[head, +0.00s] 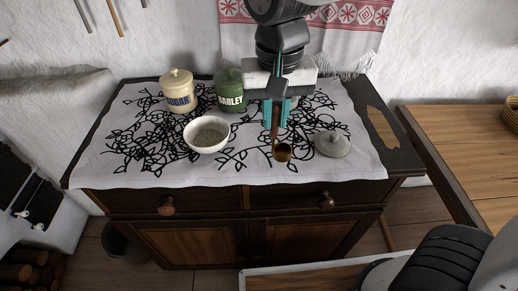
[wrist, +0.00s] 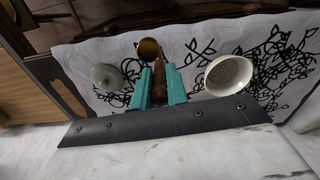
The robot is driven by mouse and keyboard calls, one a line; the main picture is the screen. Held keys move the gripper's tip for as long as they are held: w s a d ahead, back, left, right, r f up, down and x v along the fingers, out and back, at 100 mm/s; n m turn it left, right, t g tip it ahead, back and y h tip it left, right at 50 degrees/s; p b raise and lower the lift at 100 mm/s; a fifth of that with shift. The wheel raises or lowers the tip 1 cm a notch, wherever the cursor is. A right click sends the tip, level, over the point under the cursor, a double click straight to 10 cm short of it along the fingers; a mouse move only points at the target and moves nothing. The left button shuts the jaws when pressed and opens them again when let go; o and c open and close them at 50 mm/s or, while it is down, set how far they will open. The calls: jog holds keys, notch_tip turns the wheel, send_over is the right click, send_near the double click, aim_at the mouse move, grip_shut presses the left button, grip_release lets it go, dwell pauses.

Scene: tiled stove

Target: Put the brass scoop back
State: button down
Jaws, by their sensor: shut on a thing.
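My gripper (head: 276,122) has teal fingers and is shut on the brown handle of the brass scoop (head: 282,153). The scoop's round brass bowl hangs below and in front of the fingers, over the cloth-covered cabinet top; I cannot tell whether it touches the cloth. In the wrist view the brass scoop (wrist: 149,48) shows beyond the teal fingers of my gripper (wrist: 158,77). A white bowl (head: 206,135) with greyish contents stands left of the scoop. A grey lid with a knob (head: 332,145) lies to its right. The green BARLEY jar (head: 229,92) stands behind, partly hidden by my arm.
The cream SUGAR jar (head: 178,92) stands at the back left, lidded. The white patterned cloth (head: 110,175) covers the dark cabinet (head: 215,200). A wooden table (head: 460,140) stands at the right. Thin utensils (head: 116,18) hang on the wall at the upper left.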

jog(key=s+f+n, duration=0.2)
jog(key=s, duration=0.5)
jog(key=w+a+f, duration=0.1)
jog(key=w+f, duration=0.1)
jog(key=w, duration=0.5)
jog(key=w+a+f, duration=0.1)
jog(key=w+f, duration=0.2)
jog(key=w, duration=0.5)
jog(key=shift+n, duration=0.3)
jog(key=shift+a, duration=0.1)
jog(key=shift+f, duration=0.2)
jog(key=c, duration=1.4)
grip_release()
jog(key=shift+c, duration=0.2)
jog(key=shift+o, duration=0.3)
jog(key=shift+r, duration=0.1)
